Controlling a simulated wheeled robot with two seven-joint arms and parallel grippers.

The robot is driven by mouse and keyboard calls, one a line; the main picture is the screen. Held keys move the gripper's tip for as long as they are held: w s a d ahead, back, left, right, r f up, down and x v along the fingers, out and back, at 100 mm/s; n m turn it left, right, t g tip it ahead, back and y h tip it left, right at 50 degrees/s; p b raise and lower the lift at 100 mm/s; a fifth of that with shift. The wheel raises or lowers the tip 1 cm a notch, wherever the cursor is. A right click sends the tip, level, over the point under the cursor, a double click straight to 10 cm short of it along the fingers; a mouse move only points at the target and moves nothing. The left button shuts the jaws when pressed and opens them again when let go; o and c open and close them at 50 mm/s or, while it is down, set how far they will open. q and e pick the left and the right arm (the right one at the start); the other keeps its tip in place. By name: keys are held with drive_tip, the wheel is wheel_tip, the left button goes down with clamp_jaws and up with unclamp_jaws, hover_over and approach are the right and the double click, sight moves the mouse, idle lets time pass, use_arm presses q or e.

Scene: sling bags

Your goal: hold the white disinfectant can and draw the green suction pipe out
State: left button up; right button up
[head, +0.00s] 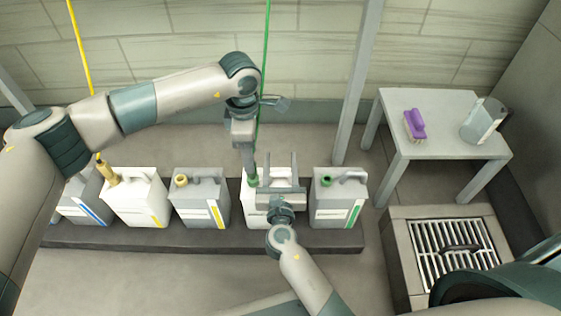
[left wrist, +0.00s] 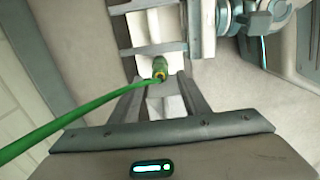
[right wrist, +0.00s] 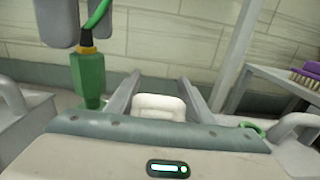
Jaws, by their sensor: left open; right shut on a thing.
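The white disinfectant can (head: 257,213) stands on the low dark plinth, partly hidden by my right arm. My right gripper (head: 281,172) is shut on its white handle, which also shows between the fingers in the right wrist view (right wrist: 160,106). The green suction pipe's thick fitting (right wrist: 88,78) stands upright at the can's left side, below a dark and yellow collar and the green hose (head: 265,60). My left gripper (head: 250,163) is open, pointing down above the fitting. In the left wrist view the pipe's top (left wrist: 160,68) shows between or just beyond its fingertips; contact cannot be told.
Grey cans stand close on both sides, one yellow-striped (head: 200,205) and one green-striped (head: 338,205). Another white can (head: 136,205) holds a yellow pipe. A grey table (head: 440,145) with a purple brush (head: 414,126) and clear jug (head: 483,122) stands right. A grate (head: 455,255) lies below.

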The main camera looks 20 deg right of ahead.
use_arm(q)
drive_tip(key=shift+f, duration=2.7)
clamp_jaws()
drive_tip(key=shift+r, duration=0.2)
wheel_tip(320, 180, up, 22)
drive_tip(key=shift+f, duration=0.25)
idle(3.5)
